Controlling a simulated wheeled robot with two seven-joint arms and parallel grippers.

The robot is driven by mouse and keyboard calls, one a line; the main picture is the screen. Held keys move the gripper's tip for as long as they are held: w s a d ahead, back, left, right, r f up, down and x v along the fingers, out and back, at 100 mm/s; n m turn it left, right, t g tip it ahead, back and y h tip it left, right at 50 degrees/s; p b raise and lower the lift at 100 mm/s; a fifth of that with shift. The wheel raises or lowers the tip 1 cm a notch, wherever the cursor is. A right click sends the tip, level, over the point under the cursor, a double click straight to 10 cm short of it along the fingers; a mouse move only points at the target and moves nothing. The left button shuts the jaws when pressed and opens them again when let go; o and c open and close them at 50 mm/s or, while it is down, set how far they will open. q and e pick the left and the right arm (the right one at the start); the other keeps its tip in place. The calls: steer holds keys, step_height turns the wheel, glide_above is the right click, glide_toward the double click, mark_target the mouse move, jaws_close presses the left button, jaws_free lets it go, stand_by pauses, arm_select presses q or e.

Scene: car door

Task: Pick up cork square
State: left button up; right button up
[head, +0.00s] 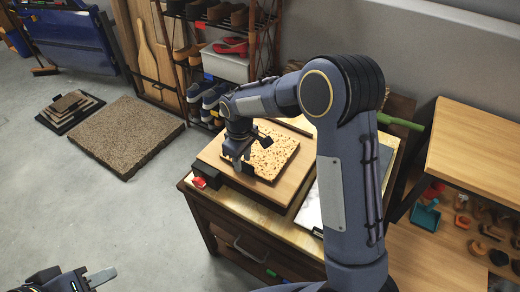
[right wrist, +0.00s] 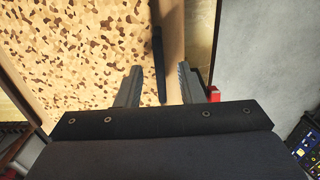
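The cork square (head: 275,157), tan with brown flecks, lies on a wooden board (head: 213,152) on top of a cabinet. It fills the upper left of the right wrist view (right wrist: 75,45). My right gripper (head: 238,163) is above the cork square's left edge. In the right wrist view its two fingers (right wrist: 157,75) are apart, with a dark bar (right wrist: 159,55) visible between them near the cork's edge. I cannot tell whether the fingers touch anything. My left gripper (head: 100,277) is at the lower left, far from the cork; its finger state is unclear.
A dark block (head: 208,175) and a red item (head: 198,182) are at the board's left edge. A pale slab (head: 310,210) lies to the right, partly behind my arm. A shoe rack (head: 215,60) stands behind. The floor (head: 110,210) at left is mostly clear.

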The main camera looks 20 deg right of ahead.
steer(key=shift+f, duration=0.7)
jaws_close()
steer(key=shift+r, duration=0.15)
